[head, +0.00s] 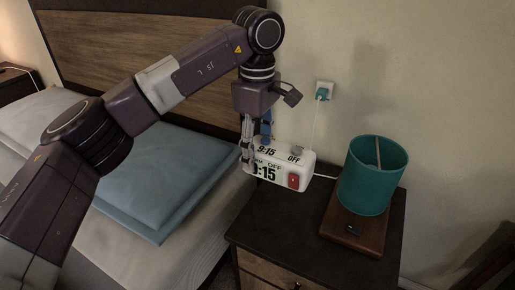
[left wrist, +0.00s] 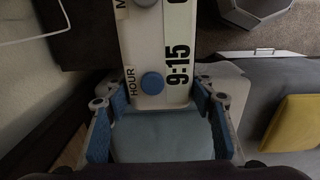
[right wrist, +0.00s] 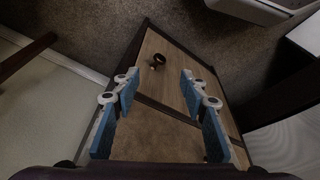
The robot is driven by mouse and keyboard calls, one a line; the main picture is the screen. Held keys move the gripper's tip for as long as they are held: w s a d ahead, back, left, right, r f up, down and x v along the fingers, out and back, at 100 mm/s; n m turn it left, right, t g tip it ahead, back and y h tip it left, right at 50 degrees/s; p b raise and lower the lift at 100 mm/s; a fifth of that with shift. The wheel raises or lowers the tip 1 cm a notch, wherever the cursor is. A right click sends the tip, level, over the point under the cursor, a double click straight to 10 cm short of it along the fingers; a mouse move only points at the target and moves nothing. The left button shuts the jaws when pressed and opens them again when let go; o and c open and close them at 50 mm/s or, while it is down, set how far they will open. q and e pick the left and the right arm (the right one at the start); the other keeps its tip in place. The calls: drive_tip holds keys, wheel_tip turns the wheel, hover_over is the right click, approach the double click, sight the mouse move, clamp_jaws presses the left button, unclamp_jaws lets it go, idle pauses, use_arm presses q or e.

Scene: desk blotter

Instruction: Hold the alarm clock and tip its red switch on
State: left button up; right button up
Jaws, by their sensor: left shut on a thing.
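The white alarm clock (head: 279,180) shows 9:15 on its front and top at the back left of the nightstand. Its red switch (head: 293,181) is on the front face at the right end, near an OFF label. My left gripper (head: 256,143) comes down from above and is shut on the clock's left end. In the left wrist view the clock (left wrist: 152,40) lies between the blue finger pads, with a round blue button and the word HOUR. Whether the clock touches the nightstand top is unclear. My right gripper (right wrist: 158,80) is open and empty, seen only in its wrist view.
A teal lamp (head: 372,175) stands on a wooden base on the dark nightstand (head: 290,225), right of the clock. A white cord runs up to a wall outlet (head: 324,91). The bed with a blue pillow (head: 180,170) is to the left. A drawer knob (right wrist: 157,61) is in the right wrist view.

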use_arm(q)
drive_tip(key=shift+f, duration=0.65)
drive_tip(key=shift+f+b, duration=0.35)
drive_tip(key=shift+b, duration=0.1)
drive_tip(key=shift+f+b, duration=0.3)
drive_tip(key=shift+f, duration=0.9)
wheel_tip(320, 180, down, 5)
drive_tip(key=b, duration=0.2)
drive_tip(key=shift+r+b, duration=0.15)
drive_tip(key=shift+b, duration=0.15)
use_arm(e)
drive_tip(key=w+a+r+t, duration=0.2)
drive_tip(key=w+r+t, duration=0.1)
drive_tip(key=w, duration=0.2)
drive_tip(key=shift+w+y, duration=0.3)
drive_tip(key=shift+y, duration=0.1)
use_arm(q)
drive_tip(key=shift+f, duration=0.3)
use_arm(e)
drive_tip(key=shift+w+f+t, duration=0.1)
drive_tip(key=shift+w+t, duration=0.15)
drive_tip(key=shift+t, duration=0.15)
